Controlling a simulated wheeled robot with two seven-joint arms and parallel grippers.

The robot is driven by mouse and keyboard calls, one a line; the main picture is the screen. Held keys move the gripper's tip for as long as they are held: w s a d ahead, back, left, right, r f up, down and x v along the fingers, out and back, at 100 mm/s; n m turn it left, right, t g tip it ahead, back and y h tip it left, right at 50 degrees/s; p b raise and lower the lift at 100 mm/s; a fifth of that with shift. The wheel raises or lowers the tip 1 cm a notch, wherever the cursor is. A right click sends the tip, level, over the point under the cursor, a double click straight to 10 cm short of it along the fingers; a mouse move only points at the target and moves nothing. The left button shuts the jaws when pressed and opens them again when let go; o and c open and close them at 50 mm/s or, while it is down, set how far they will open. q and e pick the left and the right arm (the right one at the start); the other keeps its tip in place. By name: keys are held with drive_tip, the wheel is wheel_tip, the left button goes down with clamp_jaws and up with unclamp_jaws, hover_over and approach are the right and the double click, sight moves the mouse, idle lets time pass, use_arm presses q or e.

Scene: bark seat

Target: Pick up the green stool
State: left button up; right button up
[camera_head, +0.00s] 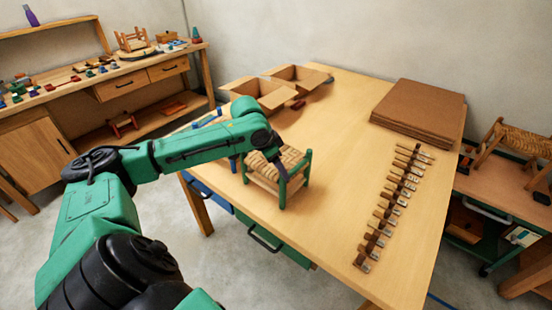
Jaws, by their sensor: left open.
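The green stool (294,162) stands upright on the wooden table, near its left front edge. It has green legs and a woven straw-coloured seat. My left arm reaches in from the left, and my left gripper (279,167) is over the stool's seat on its near side. The gripper is open, its dark fingers close to the seat; I cannot tell whether they touch it. The arm hides part of the stool's back left side. My right gripper is not in view.
Two open cardboard boxes (262,95) stand behind the stool. A stack of brown boards (418,112) lies at the back right. A row of small wooden-handled tools (393,206) lies on the right. The table (335,200) is bare between stool and tools.

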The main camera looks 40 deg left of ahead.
use_arm(q)
drive_tip(key=shift+x, duration=0.85)
drive_tip(key=shift+s+a, duration=0.1)
clamp_jaws()
idle(0.6)
